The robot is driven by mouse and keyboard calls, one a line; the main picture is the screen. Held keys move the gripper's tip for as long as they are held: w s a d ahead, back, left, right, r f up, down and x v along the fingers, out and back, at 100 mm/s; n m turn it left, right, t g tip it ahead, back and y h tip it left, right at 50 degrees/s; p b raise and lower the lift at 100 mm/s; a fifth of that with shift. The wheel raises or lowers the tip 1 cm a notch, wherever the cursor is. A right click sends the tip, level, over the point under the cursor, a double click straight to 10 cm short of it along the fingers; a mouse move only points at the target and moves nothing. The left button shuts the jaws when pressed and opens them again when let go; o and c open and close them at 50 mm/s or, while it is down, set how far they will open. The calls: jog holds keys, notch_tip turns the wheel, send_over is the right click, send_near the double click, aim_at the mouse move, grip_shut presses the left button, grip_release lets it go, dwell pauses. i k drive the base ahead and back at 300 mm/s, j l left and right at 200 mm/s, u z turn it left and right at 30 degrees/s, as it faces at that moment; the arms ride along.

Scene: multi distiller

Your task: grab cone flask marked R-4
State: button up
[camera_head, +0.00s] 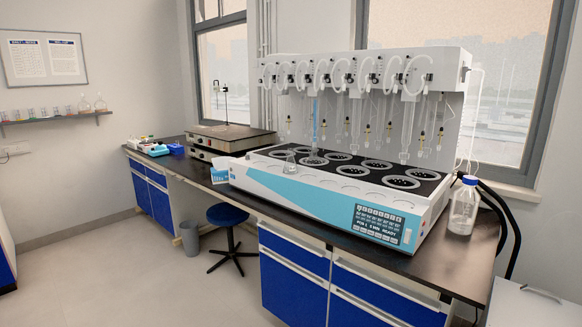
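A small clear cone flask (290,163) stands on the black deck of the white and blue distiller (300,194), near its left end. Any marking on it is too small to read, so I cannot tell whether it is R-4. A vertical glass tube with a blue tint (316,120) hangs just right of it. More clear glassware (100,103) stands on the wall shelf at the left, also without a readable mark. My gripper is not in view.
The distiller stands on a long dark bench (445,262). A clear blue-capped bottle (463,207) stands at its right end, near black hoses. A blue stool (228,214) and a grey bin (189,239) stand below. The floor at left is clear.

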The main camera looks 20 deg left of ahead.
aim_at(290, 169)
jog(key=i+j, duration=2.2)
jog(key=j, duration=0.25)
